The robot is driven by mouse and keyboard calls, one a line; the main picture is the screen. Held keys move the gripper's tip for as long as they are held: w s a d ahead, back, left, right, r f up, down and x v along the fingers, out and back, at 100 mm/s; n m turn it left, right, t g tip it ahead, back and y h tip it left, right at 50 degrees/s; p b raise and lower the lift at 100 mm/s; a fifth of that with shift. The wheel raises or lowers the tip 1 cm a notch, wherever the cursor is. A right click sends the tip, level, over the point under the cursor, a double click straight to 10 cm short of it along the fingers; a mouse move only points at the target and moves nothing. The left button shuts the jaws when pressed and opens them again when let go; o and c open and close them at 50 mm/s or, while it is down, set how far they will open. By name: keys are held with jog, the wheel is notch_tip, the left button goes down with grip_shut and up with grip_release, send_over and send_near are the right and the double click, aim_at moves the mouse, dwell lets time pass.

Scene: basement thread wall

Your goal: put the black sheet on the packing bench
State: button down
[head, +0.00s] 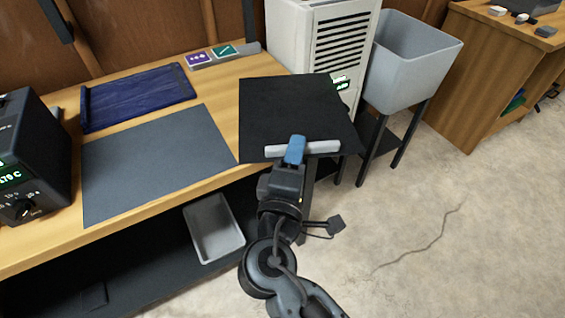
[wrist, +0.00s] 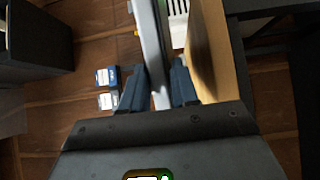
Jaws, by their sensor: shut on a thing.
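The black sheet (head: 292,108) is in the head view, with a light grey bar (head: 325,147) along its near edge. My gripper (head: 295,150), with blue fingers, is shut on this bar. In the wrist view, the grey bar (wrist: 154,60) runs between the two fingers (wrist: 154,90). The sheet overlaps the right end of a wooden bench (head: 225,85) and extends past its front edge. I cannot tell whether it touches the bench top. A second wooden bench (head: 470,85) stands at the upper right. I cannot tell which is the packing bench.
A grey bin (head: 215,228) sits below. A white vented cabinet (head: 320,40) and a grey tub (head: 410,60) stand right. Right floor is clear.

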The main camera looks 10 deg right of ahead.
aim_at(282, 155)
jog(key=shift+w+a+f, duration=0.9)
jog(key=shift+w+a, duration=0.15)
jog(key=shift+w, duration=0.05)
notch_tip(282, 155, down, 4)
jog(key=shift+f, duration=0.1)
jog(key=c, duration=0.8)
grip_release()
jog(key=shift+c, duration=0.2)
jog(key=shift+s, duration=0.1)
